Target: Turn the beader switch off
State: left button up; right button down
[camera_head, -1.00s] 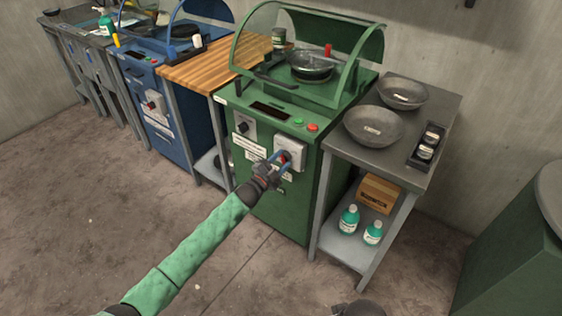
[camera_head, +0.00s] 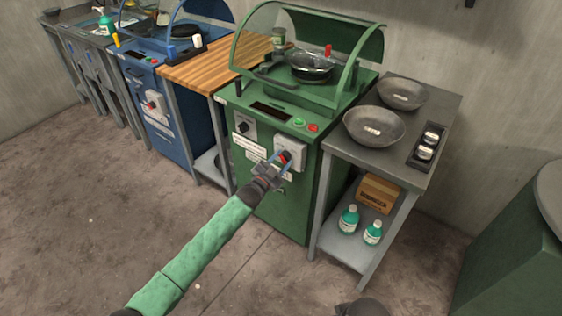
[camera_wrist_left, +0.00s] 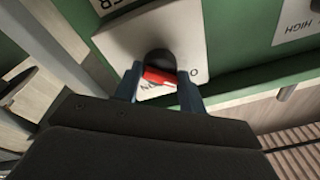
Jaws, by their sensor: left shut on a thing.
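The green beader machine (camera_head: 262,205) stands in the middle of the head view. On its front is a light grey switch box with a red switch knob (camera_head: 285,156). The red knob also shows in the left wrist view (camera_wrist_left: 158,76), with a black round base behind it and a letter "O" on the plate to its right. My left gripper (camera_head: 278,161) is at the switch box, with its blue fingers on either side of the red knob and shut on it. In the wrist view the fingers (camera_wrist_left: 160,90) hold the knob between them.
A grey side table (camera_head: 452,112) with two bowls stands right of the green machine, with bottles and a box on its lower shelf. A blue machine (camera_head: 182,100) and a wooden-topped table (camera_head: 205,76) are on the left. The floor in front is clear.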

pick_arm(q)
jog(key=shift+s+f, duration=0.15)
jog(key=shift+f, duration=0.15)
pick_arm(e)
jog(key=shift+f, duration=0.1)
pick_arm(q)
jog(key=o, duration=0.8)
jog(key=shift+o, duration=0.6)
jog(key=shift+r, duration=0.1)
pick_arm(e)
jog(key=shift+w+a, duration=0.1)
jog(key=shift+a, duration=0.05)
pick_arm(q)
jog(key=r+b+v, duration=0.1)
jog(key=v, duration=0.6)
jog(key=shift+s+a+f, duration=0.2)
jog(key=shift+s+f, duration=0.05)
jog(key=shift+f, duration=0.3)
pick_arm(e)
jog(key=shift+w+a+f+y, duration=0.15)
jog(key=shift+w+a+f, duration=0.05)
jog(key=shift+a+f, duration=0.35)
jog(key=shift+w+a+f+y, duration=0.2)
jog(key=shift+a+f, duration=0.25)
jog(key=shift+f, duration=0.2)
pick_arm(q)
jog(key=shift+f, duration=0.1)
pick_arm(e)
jog(key=shift+r+t, duration=0.1)
jog(key=shift+t, duration=0.2)
